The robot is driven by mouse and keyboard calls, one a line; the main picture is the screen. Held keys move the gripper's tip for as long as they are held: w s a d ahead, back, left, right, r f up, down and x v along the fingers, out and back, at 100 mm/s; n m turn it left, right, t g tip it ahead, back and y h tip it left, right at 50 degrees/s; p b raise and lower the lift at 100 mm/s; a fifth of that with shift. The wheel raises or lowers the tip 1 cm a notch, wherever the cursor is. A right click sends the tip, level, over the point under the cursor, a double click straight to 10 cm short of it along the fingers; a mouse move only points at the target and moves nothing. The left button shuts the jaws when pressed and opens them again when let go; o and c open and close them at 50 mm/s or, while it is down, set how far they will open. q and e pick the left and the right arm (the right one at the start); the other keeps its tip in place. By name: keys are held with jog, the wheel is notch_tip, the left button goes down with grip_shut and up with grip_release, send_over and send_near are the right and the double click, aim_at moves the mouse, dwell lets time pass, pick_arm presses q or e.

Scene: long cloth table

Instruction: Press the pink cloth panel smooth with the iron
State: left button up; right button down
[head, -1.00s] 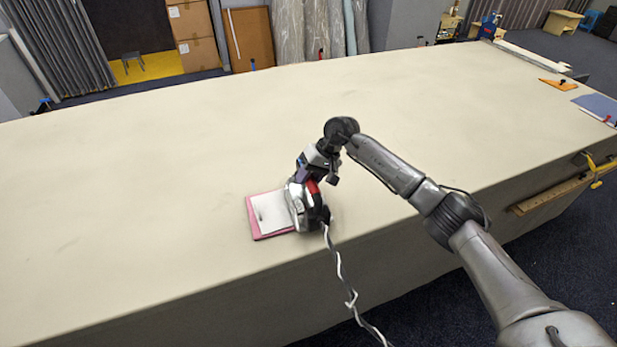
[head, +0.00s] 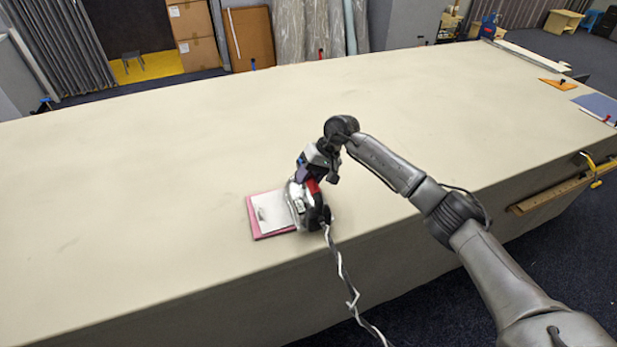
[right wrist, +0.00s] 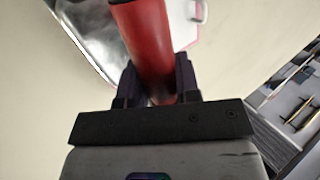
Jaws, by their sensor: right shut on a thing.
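The pink cloth panel (head: 255,229) lies near the table's front edge, with a white sheet or layer (head: 270,211) covering most of it. A pink edge also shows at the top of the right wrist view (right wrist: 196,30). The iron (head: 303,207), silver and black with a red handle, stands at the panel's right side and hides that part of it. My right gripper (head: 314,175) is shut on the iron's red handle (right wrist: 150,45), which sits between the fingers in the right wrist view. I cannot tell whether the soleplate touches the cloth. My left gripper is not in view.
A grey and white cord (head: 342,270) runs from the iron over the table's front edge. The long table (head: 130,160) is bare to the left and behind. An orange tool (head: 557,84) and a blue cloth (head: 598,105) lie at the far right. A yellow clamp (head: 597,170) hangs at the edge.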

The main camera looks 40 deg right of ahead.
notch_tip(320, 180, up, 4)
jog(key=shift+w+r+p, duration=0.15)
jog(key=shift+r+p, duration=0.05)
jog(key=shift+p, duration=0.25)
jog(key=shift+r+p, duration=0.3)
jog(key=shift+r, duration=1.05)
jog(key=shift+r+p, duration=0.35)
jog(key=shift+r, duration=0.5)
notch_tip(320, 180, up, 4)
jog(key=shift+p, duration=0.7)
jog(key=shift+m+t, duration=0.3)
